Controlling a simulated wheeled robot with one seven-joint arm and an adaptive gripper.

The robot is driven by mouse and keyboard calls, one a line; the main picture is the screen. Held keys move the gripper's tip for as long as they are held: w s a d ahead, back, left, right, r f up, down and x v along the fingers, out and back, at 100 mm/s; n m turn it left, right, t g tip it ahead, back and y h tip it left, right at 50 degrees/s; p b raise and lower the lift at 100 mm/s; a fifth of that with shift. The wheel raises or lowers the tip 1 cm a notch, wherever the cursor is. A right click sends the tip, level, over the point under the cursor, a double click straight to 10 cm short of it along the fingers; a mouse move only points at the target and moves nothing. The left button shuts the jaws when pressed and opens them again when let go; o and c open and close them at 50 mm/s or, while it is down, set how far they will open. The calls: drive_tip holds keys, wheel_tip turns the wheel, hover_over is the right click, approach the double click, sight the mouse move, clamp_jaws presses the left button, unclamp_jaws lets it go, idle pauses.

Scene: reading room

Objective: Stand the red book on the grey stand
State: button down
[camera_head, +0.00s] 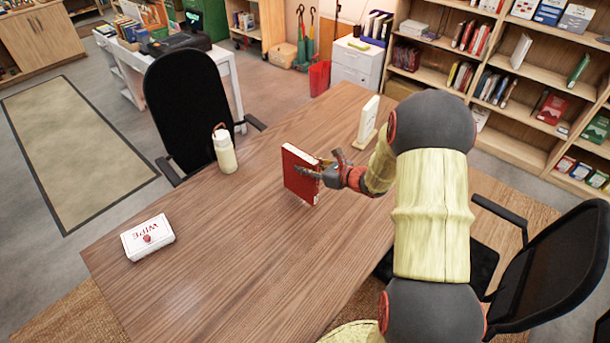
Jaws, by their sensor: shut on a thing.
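The red book (297,177) is held upright, its cover facing left and its pale page edges showing at the top. My gripper (322,170) is shut on the book's right side. The book is at or just above the wooden table; I cannot tell whether its bottom edge touches. A pale, off-white stand (368,119) with an upright plate and a low base is on the table behind and right of the book, apart from it. It looks cream rather than clearly grey. My arm covers the table to its right.
A cream bottle (224,152) stands left of the book, near the table's (215,235) far edge. A white wipes box (148,238) lies at the left end. Black chairs (188,108) flank the table. The table between box and book is clear.

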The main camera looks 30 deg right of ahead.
drive_tip(key=shift+w+f, duration=0.2)
drive_tip(key=shift+w, duration=0.05)
drive_tip(key=shift+w+d+f+b, duration=0.15)
drive_tip(key=shift+f+b, duration=0.6)
drive_tip(key=shift+f, duration=0.9)
drive_tip(key=shift+f, duration=0.2)
drive_tip(key=c, duration=1.6)
unclamp_jaws()
